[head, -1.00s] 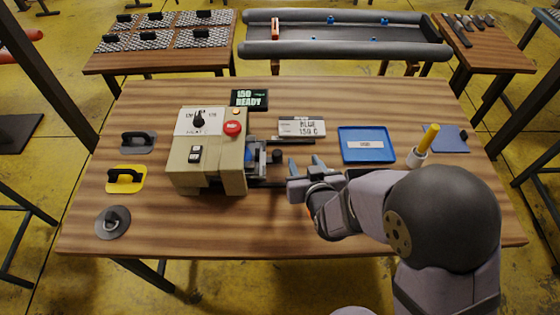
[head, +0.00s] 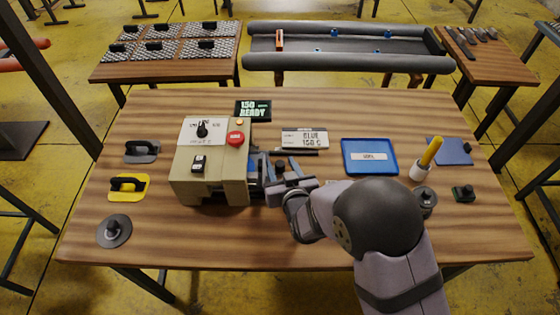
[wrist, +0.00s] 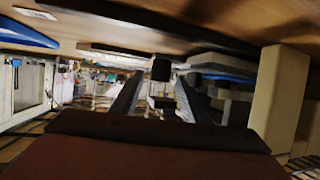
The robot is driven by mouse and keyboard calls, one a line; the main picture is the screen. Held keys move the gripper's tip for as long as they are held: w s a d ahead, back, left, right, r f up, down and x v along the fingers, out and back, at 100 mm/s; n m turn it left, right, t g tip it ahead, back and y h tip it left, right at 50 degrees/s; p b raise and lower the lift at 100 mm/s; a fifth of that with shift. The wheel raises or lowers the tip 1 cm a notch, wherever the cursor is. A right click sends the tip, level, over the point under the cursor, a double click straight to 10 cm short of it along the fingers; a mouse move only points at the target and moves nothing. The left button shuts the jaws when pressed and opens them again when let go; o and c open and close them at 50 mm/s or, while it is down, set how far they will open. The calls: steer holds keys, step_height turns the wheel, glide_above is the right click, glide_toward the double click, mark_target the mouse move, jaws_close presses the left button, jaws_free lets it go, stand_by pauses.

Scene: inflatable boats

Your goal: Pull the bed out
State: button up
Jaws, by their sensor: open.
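The beige machine (head: 205,172) stands left of centre on the table, with a black dial, a red button and a black switch. Its bed, with a small blue patch (head: 252,170), sits at its right side and is largely hidden by my gripper. A black knob (head: 280,166) stands at the bed's outer end; it also shows in the wrist view (wrist: 161,68). My gripper (head: 279,162) is open, its fingers pointing toward the back of the table. In the wrist view, the open fingers (wrist: 155,98) lie either side of the knob's line. I cannot tell whether they touch it.
A display (head: 253,109) reads 150 READY. A sign (head: 305,138) reads BLUE 150 C. A blue tray (head: 347,165) and a cup with a yellow stick (head: 421,172) stand to the right. Handled tools (head: 128,188) lie left. The table's front edge is clear.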

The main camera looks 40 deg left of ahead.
steer(key=shift+x, duration=0.9)
jaws_close()
steer(key=w+d+b, duration=0.2)
steer(key=w+d, duration=0.6)
steer(key=shift+w+d, duration=0.1)
steer(key=shift+w, duration=0.05)
jaws_free()
steer(key=shift+d, duration=0.1)
steer(key=shift+b+v, duration=0.85)
steer(key=shift+v, duration=2.75)
